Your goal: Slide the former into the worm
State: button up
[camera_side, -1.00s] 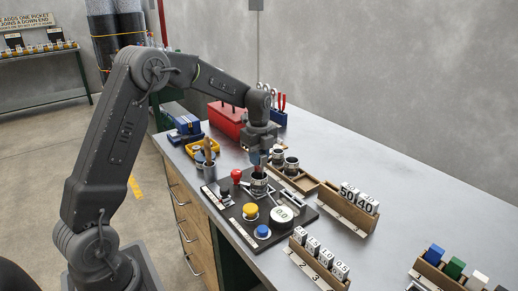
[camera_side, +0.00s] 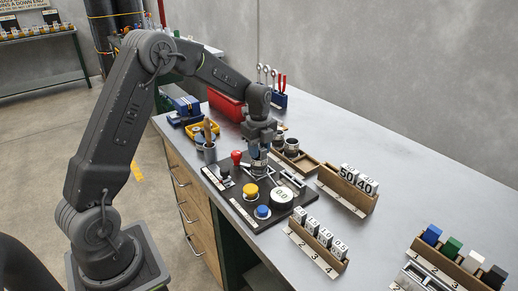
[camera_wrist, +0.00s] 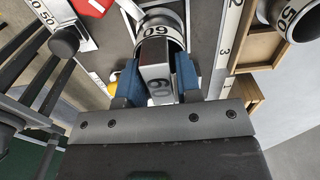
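My gripper (camera_side: 258,149) is above the black machine board. In the wrist view its blue fingers (camera_wrist: 158,85) are shut on the former, a flat grey plate marked 60 (camera_wrist: 160,92). The worm, a metal cylinder marked 60 (camera_wrist: 158,28), lies just beyond the fingers. In the side view the worm (camera_side: 259,169) is on the board, directly below my gripper. The former's far end overlaps the worm's mouth in the wrist view. I cannot tell how deep it is inside. In the side view the fingers hide most of the former.
The board carries a red knob (camera_side: 236,157), a yellow button (camera_side: 250,191), a blue button (camera_side: 262,212) and a dial reading 0.0 (camera_side: 282,195). Racks of number tags (camera_side: 348,194) stand at right and front.

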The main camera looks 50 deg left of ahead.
jog(key=o, duration=0.4)
jog(key=shift+c, duration=0.2)
notch_tip(320, 180, up, 14)
dwell(0.5)
jog(key=s+d+r+n+t, duration=0.3)
jog(key=s+d+r+n, duration=0.3)
jog(key=s+d+n, duration=0.45)
jog(key=s+d+f+n+t, duration=0.1)
jog(key=s+d+f+n, duration=0.1)
jog(key=s, duration=0.6)
jog(key=s+d+f+n+t, duration=0.1)
jog(key=s+d+f+n, duration=0.1)
jog(key=s+d+n, duration=0.2)
jog(key=s+n, duration=0.1)
jog(key=s, duration=0.2)
jog(key=shift+s+t, duration=0.3)
jog(key=shift+s, duration=0.05)
